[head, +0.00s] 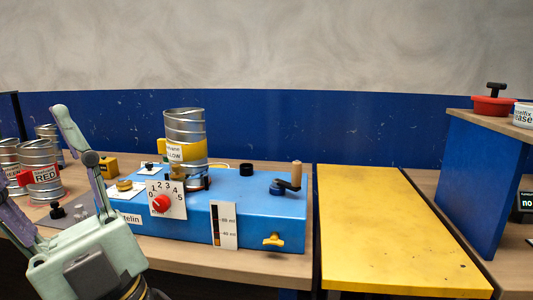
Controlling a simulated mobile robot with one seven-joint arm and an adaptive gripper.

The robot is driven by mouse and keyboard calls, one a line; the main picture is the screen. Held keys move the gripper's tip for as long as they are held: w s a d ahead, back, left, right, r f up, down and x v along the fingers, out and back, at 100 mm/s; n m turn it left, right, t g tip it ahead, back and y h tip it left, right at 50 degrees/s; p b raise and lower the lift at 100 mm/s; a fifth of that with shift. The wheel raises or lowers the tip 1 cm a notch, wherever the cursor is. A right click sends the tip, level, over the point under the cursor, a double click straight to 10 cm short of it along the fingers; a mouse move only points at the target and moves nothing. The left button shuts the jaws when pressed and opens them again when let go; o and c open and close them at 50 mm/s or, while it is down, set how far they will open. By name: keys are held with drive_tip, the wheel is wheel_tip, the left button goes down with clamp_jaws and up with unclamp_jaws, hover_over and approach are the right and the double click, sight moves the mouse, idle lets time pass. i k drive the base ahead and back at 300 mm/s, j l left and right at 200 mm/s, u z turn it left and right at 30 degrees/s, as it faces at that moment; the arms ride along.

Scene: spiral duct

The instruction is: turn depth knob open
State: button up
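A red round knob (161,203) sits on a white dial plate (178,208) numbered 0 to 5, on the front of a blue machine (255,205). Its pointer is too small to read, and no label reading "depth" is legible. A yellow wing-shaped knob (273,240) is low on the machine's front right. A crank (288,178) with a wooden handle is on its top right. My gripper (32,150) is at the left, in front of the machine's left end, fingers pointing up and spread apart. It is empty and apart from the red knob.
A ribbed metal duct (184,130) with a yellow band stands on the machine. Metal cans (40,172), one labelled RED, stand behind my gripper. A bare yellow panel (388,230) lies to the right. A blue-sided shelf (483,180) bears a red container (492,105).

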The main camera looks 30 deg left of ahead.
sight(162, 203)
drive_tip(key=u, duration=1.3)
